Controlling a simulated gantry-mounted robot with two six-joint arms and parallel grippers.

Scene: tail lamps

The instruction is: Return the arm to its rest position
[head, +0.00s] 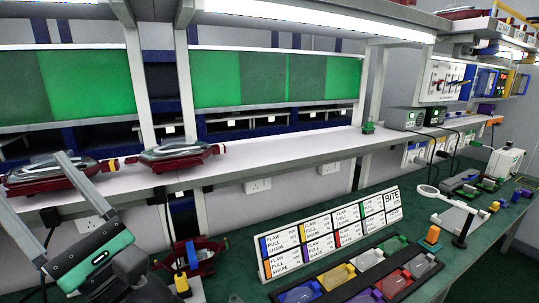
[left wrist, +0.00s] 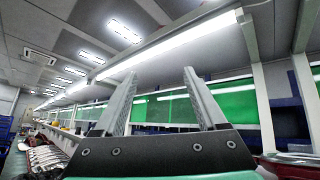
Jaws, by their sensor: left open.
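My left gripper (head: 33,178) is at the lower left of the head view, its two fingers spread wide with nothing held. In the left wrist view the open fingers (left wrist: 159,74) frame the green panels and ceiling lights, with nothing between them. A red tail lamp (head: 20,184) lies on the white shelf, partly hidden behind one finger. A second red tail lamp (head: 178,155) lies on the shelf to its right. A red part of a lamp shows at the lower right of the left wrist view (left wrist: 288,170). My right gripper is not in view.
A magnifier (head: 428,191) and small devices stand farther right.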

